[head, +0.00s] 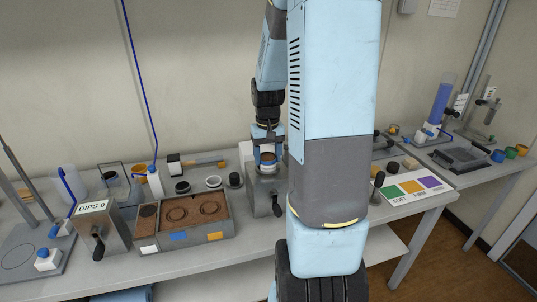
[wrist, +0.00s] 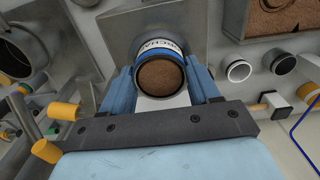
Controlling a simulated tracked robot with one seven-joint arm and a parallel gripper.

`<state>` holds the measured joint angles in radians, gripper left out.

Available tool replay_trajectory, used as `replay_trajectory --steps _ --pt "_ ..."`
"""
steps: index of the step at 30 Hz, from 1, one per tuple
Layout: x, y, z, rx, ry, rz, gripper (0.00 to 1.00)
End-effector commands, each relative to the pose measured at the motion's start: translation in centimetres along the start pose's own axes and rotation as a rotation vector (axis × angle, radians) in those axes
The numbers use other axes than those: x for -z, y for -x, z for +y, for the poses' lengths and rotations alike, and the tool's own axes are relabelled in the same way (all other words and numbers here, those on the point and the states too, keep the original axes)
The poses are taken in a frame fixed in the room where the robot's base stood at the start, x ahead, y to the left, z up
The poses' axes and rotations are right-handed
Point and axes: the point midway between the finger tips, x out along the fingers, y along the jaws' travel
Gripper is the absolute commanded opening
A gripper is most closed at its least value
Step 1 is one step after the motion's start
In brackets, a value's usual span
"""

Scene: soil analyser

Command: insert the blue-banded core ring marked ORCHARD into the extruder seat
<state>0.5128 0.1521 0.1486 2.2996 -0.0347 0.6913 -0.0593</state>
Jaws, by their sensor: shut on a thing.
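My gripper (head: 267,149) is shut on the blue-banded core ring (head: 267,158), with its blue fingers on either side of it, also in the wrist view (wrist: 162,75). The ring is a short metal cylinder filled with brown soil, with a white and blue band; part of its lettering, "CHA", shows in the wrist view (wrist: 160,48). The ring is at the top of the grey extruder block (head: 264,190), which has a black-handled crank. The block's metal also shows behind the ring in the wrist view (wrist: 125,30). The seat is hidden, and I cannot tell whether the ring touches it.
A soil tray (head: 190,214) with round marks and a DIPS box (head: 97,228) stand left of the extruder. A colour-patch card (head: 412,187) lies to the right.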

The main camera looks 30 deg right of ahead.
Motion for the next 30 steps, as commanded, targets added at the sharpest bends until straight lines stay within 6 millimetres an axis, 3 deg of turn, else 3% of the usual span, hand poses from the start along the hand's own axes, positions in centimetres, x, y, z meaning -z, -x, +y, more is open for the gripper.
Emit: replay_trajectory --steps 5,6,14,23,30 --pt "0.0 0.0 0.0 0.000 0.000 0.000 0.34" --pt "0.0 0.0 0.0 0.000 0.000 0.000 0.65" --pt "0.0 0.0 0.0 0.000 0.000 0.000 0.90" --pt "0.0 0.2 0.0 0.000 0.000 0.000 0.91" --pt "0.0 3.0 0.0 -0.001 0.000 0.005 0.91"
